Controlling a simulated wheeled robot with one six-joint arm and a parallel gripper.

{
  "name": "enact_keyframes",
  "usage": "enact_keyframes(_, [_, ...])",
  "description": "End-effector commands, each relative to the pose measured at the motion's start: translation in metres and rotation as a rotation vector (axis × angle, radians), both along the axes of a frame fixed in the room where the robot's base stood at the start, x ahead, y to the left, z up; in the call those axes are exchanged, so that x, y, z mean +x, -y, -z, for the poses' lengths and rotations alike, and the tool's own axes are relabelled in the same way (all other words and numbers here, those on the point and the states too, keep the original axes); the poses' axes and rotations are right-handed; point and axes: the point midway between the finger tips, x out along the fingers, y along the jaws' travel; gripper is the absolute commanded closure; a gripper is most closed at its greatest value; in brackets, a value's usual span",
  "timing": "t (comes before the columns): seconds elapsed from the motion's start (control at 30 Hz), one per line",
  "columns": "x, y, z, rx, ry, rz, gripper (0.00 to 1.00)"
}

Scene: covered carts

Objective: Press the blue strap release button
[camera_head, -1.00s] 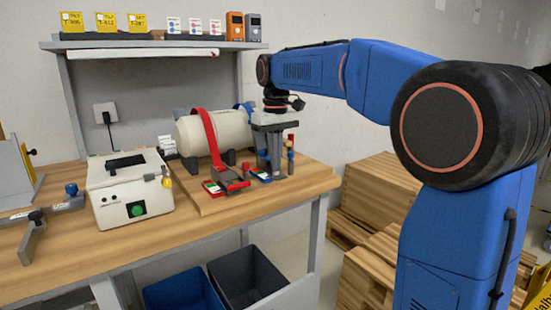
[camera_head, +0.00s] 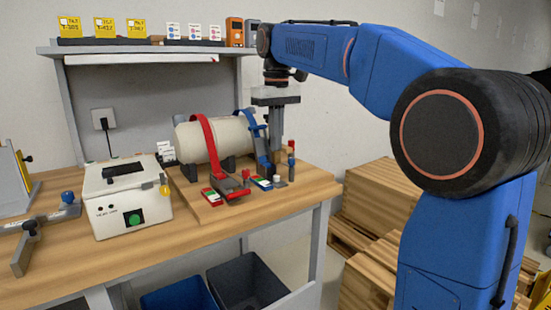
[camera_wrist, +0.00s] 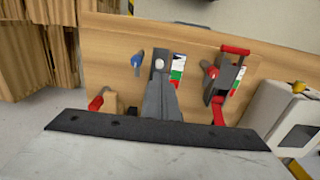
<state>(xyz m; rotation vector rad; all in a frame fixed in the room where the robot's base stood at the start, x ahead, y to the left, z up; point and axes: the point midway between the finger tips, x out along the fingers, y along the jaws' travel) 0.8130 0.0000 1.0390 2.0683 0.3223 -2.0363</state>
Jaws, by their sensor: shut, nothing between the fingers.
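A pale tank (camera_head: 228,140) on the wooden board is held by a red strap (camera_head: 208,137) and a blue strap (camera_head: 259,138). A small grey block with a pale round button (camera_head: 277,178) sits at the blue strap's front end, beside a coloured label (camera_head: 261,183). The wrist view shows the button (camera_wrist: 159,63) just beyond my fingertips. My gripper (camera_head: 277,149) is shut and empty, pointing down above the block, apparently clear of it. In the wrist view, my gripper (camera_wrist: 160,82) hides most of the blue strap.
The red strap's buckle (camera_head: 232,188) stands left of the block. A blue-topped peg (camera_head: 291,163) stands close on the right. A white box with a green button (camera_head: 130,195) is further left. Grey and blue bins sit below the bench.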

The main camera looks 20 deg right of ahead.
Motion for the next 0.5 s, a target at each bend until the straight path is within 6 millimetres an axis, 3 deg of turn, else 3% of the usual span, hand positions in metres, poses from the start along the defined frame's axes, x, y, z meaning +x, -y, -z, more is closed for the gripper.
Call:
enact_keyframes(0.2, [0.001, 0.000, -0.036, 0.000, 0.003, 0.000, 1.00])
enact_keyframes(0.5, [0.000, 0.000, -0.054, 0.001, 0.002, 0.000, 1.00])
